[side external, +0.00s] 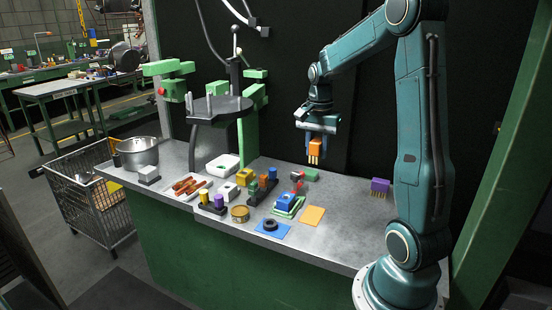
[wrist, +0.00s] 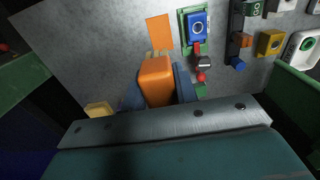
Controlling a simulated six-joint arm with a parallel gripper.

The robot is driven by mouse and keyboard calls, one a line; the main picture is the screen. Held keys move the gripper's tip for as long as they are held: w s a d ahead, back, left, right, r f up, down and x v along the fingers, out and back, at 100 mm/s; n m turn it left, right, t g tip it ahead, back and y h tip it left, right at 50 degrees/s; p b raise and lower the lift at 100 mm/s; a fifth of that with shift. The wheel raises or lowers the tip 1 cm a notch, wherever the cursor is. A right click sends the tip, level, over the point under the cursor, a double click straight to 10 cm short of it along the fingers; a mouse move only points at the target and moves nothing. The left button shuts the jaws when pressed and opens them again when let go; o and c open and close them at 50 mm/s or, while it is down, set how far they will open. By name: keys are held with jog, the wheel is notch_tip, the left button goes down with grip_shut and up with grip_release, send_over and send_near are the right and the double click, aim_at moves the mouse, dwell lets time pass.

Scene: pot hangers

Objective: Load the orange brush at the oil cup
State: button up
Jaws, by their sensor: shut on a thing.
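My gripper (side external: 316,138) is shut on the orange brush (side external: 315,147) and holds it well above the bench, bristles down. In the wrist view the orange brush (wrist: 156,82) sits between the two fingers, its pale bristles pointing toward the bench. A small round tan tin (side external: 240,213), which looks like the oil cup, stands on the bench to the lower left of the brush, apart from it. I cannot tell what is in it. I cannot make out the tin in the wrist view.
An orange mat (side external: 312,215), a blue block (side external: 286,201) on a green base and a blue mat (side external: 285,234) with a dark ring (side external: 270,225) lie below. A purple brush (side external: 380,186) stands right. A pot (side external: 139,153) and several blocks are left.

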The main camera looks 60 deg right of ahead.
jog(key=w+a+f, duration=0.3)
jog(key=w+f, duration=0.1)
jog(key=w, duration=0.2)
jog(key=w+a+f+t, duration=0.1)
jog(key=w+a+f, duration=0.2)
jog(key=w, duration=0.3)
jog(key=w+a+f+t+y, duration=0.1)
jog(key=w+a+f, duration=0.2)
jog(key=w+f, duration=0.2)
jog(key=shift+w+f, duration=0.15)
jog(key=shift+w, duration=0.6)
jog(key=shift+w+a+f, duration=0.4)
jog(key=shift+w+a, duration=0.15)
jog(key=shift+f, duration=0.1)
jog(key=shift+f, duration=1.4)
jog(key=shift+s+f, duration=0.1)
jog(key=shift+f, duration=0.6)
dwell(0.6)
jog(key=shift+r, duration=0.15)
